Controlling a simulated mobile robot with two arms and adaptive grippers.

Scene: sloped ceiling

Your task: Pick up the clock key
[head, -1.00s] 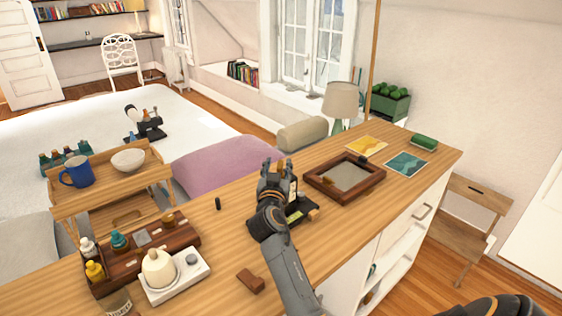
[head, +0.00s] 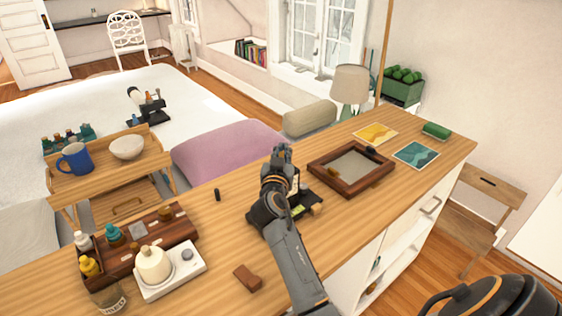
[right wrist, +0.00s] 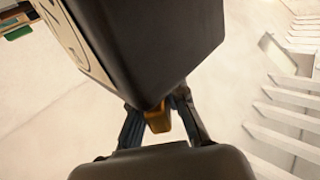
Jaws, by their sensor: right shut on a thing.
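My right gripper (head: 281,153) is over the wooden counter, in front of a dark clock whose pale face (head: 294,184) shows only in part behind my wrist. In the right wrist view, my right gripper (right wrist: 161,108) is shut on a small brass-coloured piece, which I take to be the clock key (right wrist: 157,122). Most of the key is hidden between the fingers and behind the dark body. The clock's dark body (right wrist: 155,45) fills the upper middle of that view, close to the fingers. My left gripper is not in view.
A dark tray (head: 265,221) lies under my right arm. A framed wooden tray (head: 322,181) is to the right, and a brown block (head: 248,278) is near the front. A wooden organizer (head: 125,265) and white scale (head: 190,272) stand left.

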